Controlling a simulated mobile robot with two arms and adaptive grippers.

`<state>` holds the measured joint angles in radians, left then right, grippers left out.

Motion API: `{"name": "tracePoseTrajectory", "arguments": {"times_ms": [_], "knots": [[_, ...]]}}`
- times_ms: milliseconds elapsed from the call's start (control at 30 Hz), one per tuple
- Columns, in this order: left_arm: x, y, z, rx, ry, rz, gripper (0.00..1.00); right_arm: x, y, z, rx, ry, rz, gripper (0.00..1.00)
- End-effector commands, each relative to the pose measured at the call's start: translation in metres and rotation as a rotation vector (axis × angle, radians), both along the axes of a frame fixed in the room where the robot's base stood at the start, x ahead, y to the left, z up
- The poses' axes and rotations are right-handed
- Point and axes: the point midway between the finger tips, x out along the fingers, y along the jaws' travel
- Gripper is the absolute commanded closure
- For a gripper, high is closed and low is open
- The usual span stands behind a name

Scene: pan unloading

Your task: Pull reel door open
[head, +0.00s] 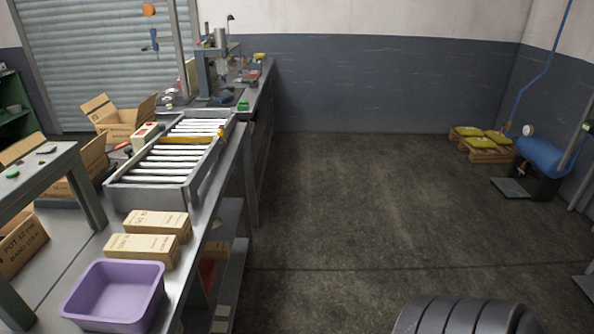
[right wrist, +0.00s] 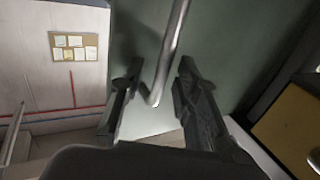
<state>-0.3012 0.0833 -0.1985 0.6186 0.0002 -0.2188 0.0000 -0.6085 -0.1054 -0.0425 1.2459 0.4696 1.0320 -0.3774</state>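In the right wrist view, my right gripper (right wrist: 156,82) is open. A bent metal bar (right wrist: 172,40), which looks like a handle, shows in the gap between its two fingers. I see space on both sides of the bar, and neither finger is closed on it. How deep the bar sits between the fingers I cannot tell. Behind it is a flat grey-green panel (right wrist: 232,45), which looks like the door and seems closed. The reel is not recognisable in either view. My left gripper is in neither view, and the head view shows neither gripper nor the handle.
On the left, a bench holds a roller tray (head: 150,192), cardboard boxes (head: 140,247) and a purple bin (head: 112,292). The middle floor (head: 360,200) is clear. A dark ribbed round object (head: 465,316) is at the bottom edge. A blue tank (head: 541,157) stands right.

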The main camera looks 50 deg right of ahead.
Motion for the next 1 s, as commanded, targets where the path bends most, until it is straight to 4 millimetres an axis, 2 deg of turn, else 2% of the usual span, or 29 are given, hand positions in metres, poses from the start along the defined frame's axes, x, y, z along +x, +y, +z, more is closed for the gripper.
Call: {"name": "tracePoseTrajectory", "arguments": {"times_ms": [500, 1000], "knots": [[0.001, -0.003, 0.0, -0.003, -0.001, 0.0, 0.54, -0.064, 0.029, -0.001, 0.0, 0.003, 0.0, 0.7], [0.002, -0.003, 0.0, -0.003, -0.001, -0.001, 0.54, -0.068, 0.031, 0.0, 0.0, 0.001, 0.0, 0.7]]}}
